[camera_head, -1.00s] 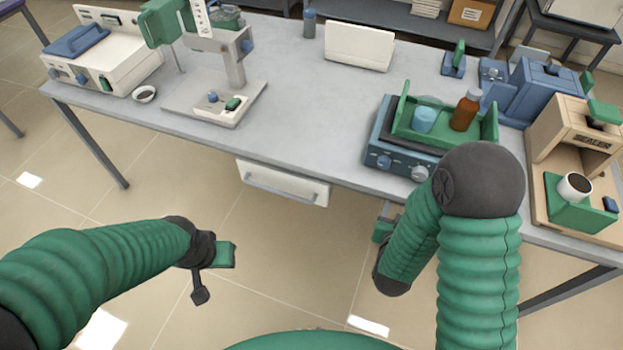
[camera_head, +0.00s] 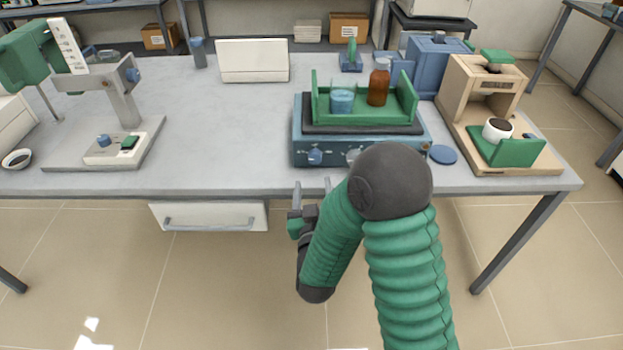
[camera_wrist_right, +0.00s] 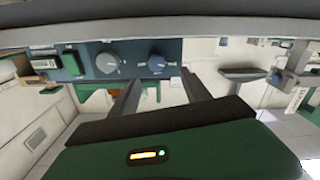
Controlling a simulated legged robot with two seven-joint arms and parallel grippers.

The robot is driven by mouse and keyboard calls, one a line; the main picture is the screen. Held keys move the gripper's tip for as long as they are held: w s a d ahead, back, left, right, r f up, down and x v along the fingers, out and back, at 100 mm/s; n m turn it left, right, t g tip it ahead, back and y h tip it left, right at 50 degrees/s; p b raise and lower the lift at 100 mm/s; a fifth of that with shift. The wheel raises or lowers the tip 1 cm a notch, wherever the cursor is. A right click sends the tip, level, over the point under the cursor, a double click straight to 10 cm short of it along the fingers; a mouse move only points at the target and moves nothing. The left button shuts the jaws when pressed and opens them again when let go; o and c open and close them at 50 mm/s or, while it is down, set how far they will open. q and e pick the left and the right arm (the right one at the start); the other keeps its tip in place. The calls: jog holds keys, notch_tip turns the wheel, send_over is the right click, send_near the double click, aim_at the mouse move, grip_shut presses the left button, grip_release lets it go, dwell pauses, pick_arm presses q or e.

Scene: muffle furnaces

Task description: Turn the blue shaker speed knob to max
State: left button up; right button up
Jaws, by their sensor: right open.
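The blue shaker (camera_head: 305,137) stands near the table's front edge and carries a green tray (camera_head: 360,118). Its front has a blue knob (camera_head: 315,157) at left and a grey knob (camera_head: 353,156) to the right, partly hidden by my arm. The right wrist view, upside down, shows the grey knob (camera_wrist_right: 108,63) and the blue knob (camera_wrist_right: 156,65). My right gripper (camera_head: 312,186) is open and empty at the table's front edge, just in front of and below the blue knob, apart from it. In the wrist view, the blue knob lies between the fingers' lines. My left gripper is out of view.
The tray holds a blue beaker (camera_head: 341,100) and a brown bottle (camera_head: 379,86). A blue disc (camera_head: 443,155) and a beige sealer (camera_head: 465,100) with a cup stand at right. A drawer (camera_head: 210,216) hangs below the table (camera_head: 215,150).

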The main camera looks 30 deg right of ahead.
aim_at(315, 161)
jog(key=b+x, duration=0.1)
jog(key=x, duration=0.8)
jog(key=shift+s+d+f+b, duration=0.15)
jog(key=shift+d+b, duration=0.25)
jog(key=shift+d, duration=0.05)
jog(key=shift+a, duration=0.1)
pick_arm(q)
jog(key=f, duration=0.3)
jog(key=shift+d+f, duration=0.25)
pick_arm(e)
jog(key=shift+c, duration=0.4)
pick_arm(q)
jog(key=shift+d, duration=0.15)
pick_arm(e)
grip_shut()
